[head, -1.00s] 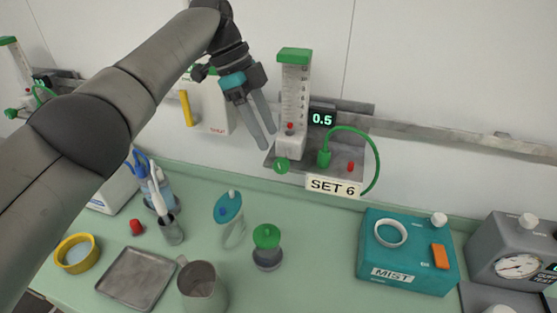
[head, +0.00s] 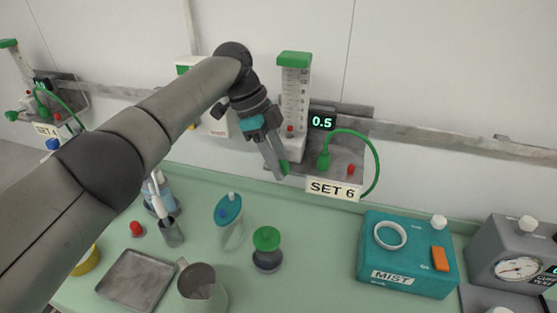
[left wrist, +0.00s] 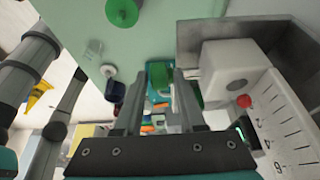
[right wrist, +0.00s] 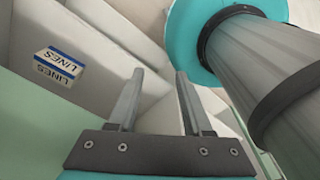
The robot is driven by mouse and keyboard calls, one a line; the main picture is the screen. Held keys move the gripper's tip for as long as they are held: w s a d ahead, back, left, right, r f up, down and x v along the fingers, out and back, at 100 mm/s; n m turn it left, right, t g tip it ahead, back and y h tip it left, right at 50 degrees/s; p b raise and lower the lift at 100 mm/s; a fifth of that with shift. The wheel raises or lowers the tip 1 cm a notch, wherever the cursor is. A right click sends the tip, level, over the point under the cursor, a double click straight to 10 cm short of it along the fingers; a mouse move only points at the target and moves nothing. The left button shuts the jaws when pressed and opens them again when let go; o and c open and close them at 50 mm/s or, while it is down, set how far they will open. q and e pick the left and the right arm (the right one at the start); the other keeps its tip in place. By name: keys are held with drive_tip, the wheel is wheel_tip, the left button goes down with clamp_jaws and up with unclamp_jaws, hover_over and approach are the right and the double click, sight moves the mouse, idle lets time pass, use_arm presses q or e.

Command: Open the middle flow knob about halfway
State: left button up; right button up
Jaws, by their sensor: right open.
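The SET 6 flowmeter (head: 295,95) stands on the wall rail, a clear scaled tube with a green cap, a white base and a red float low in the tube. Its display (head: 322,121) reads 0.5. A green flow knob (head: 285,168) sits below the base, partly hidden by my left gripper (head: 279,172). In the left wrist view the left fingers (left wrist: 160,75) are apart, with green showing between and beside them; I cannot tell whether they touch the knob. The white base (left wrist: 215,75) is close on the right. My right gripper (right wrist: 158,75) is open and empty, away from the flowmeters.
Another flowmeter, SET 4 (head: 47,130), hangs at the far left. A green hose (head: 375,160) loops beside SET 6. On the counter are a teal MIST box (head: 405,275), a grey gauge box (head: 500,243), a metal jug (head: 203,290), a tray (head: 135,280) and a green-capped jar (head: 267,250).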

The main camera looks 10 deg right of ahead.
use_arm(q)
clamp_jaws()
drive_tip(key=shift+f+h, duration=0.15)
drive_tip(key=shift+h, duration=0.15)
drive_tip(key=shift+a, duration=0.1)
drive_tip(key=shift+f+g+h+b, duration=0.2)
drive_tip(key=shift+g+h+b, duration=0.35)
drive_tip(key=shift+h, duration=0.25)
drive_tip(key=h+b, duration=0.1)
drive_tip(key=b, duration=0.1)
drive_tip(key=g+h+b, duration=0.1)
drive_tip(key=b, duration=0.2)
drive_tip(key=h+b, duration=0.1)
drive_tip(key=b, duration=0.1)
drive_tip(key=shift+w+a+f+b, duration=0.15)
drive_tip(key=shift+a+f+b, duration=0.15)
drive_tip(key=shift+r+g+h+b, duration=0.1)
drive_tip(key=shift+g+h+b, duration=0.4)
drive_tip(key=shift+b, duration=0.9)
